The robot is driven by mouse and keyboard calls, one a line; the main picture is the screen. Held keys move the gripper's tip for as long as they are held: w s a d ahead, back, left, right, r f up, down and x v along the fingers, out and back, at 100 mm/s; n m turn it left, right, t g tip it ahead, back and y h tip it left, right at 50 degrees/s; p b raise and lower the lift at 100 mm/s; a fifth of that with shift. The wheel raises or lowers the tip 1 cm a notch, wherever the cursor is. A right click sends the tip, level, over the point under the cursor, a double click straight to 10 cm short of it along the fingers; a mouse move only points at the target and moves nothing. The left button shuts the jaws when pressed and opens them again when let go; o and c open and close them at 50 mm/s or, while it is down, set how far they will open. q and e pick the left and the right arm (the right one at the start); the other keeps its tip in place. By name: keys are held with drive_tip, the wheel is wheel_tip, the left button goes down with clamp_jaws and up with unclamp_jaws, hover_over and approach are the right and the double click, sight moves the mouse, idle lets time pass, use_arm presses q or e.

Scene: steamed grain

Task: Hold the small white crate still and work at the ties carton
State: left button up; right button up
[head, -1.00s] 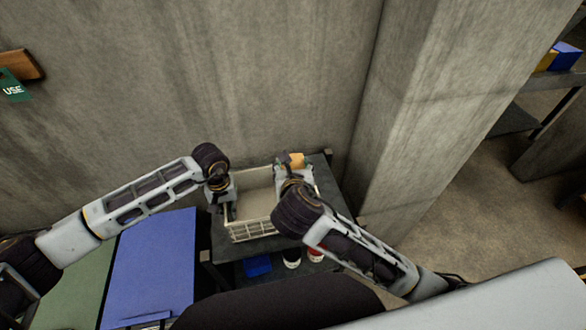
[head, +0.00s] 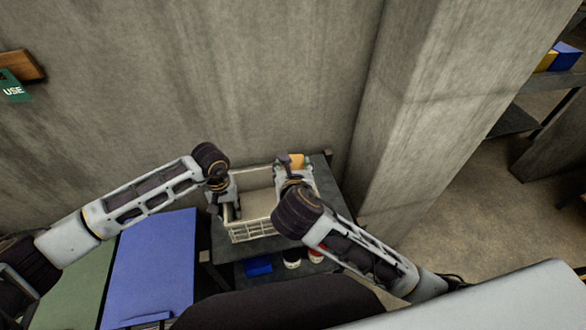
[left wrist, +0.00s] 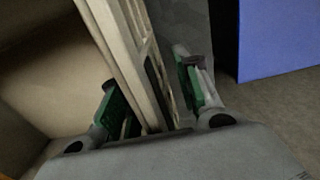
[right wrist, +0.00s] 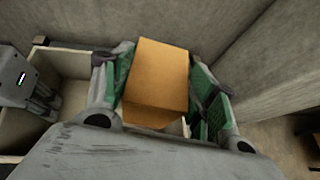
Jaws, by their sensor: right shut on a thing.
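The small white crate (head: 254,231) stands on a dark table against the wall, with slatted sides. An orange-brown carton (right wrist: 157,77), which I take for the ties carton, is at the crate's right end; it also shows in the head view (head: 297,161). My right gripper (right wrist: 160,85) is shut on it, a finger on each side. Its underside is mostly hidden. My left gripper (left wrist: 150,90) is open, its fingers on either side of the crate's left wall (left wrist: 138,65), with a gap showing at the outer finger. In the head view it sits at the crate's left edge (head: 225,205).
Below the crate's front are a blue box (head: 258,265) and white and red containers (head: 315,256). A blue panel (head: 155,262) lies at the left. The concrete wall (head: 270,80) and pillar (head: 430,120) close off the back and right.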

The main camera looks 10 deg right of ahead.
use_arm(q)
wheel_tip(320, 180, up, 12)
drive_tip(key=shift+f, duration=0.15)
idle(0.5)
idle(0.6)
